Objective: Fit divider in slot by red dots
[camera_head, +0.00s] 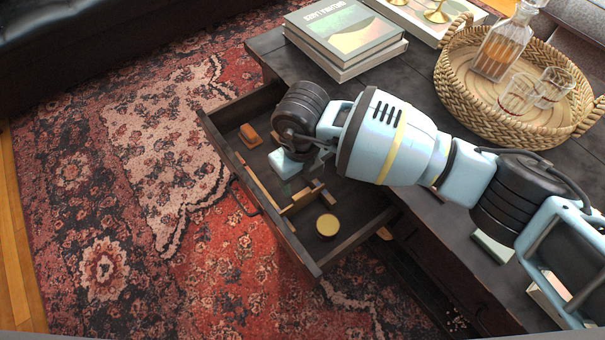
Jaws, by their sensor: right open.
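The drawer (219,143) of the dark table is pulled open. Inside, a long thin wooden strip (262,189) runs lengthwise. A shorter wooden piece (302,198) stands crosswise beside its near end, and I cannot tell whether it is seated in a slot. Which of these is the loose divider is unclear. No red dots can be made out. My right gripper (306,168) points down into the drawer, open, just beyond the crosswise piece. The wrist hides part of the drawer. My left gripper is not in view.
An orange-brown block (250,136) and a round yellow-topped container (327,225) lie in the drawer. On the table (405,82) stand books (345,35) and a woven tray (447,85) with a decanter (500,50) and glasses. Patterned rug (110,200) lies left.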

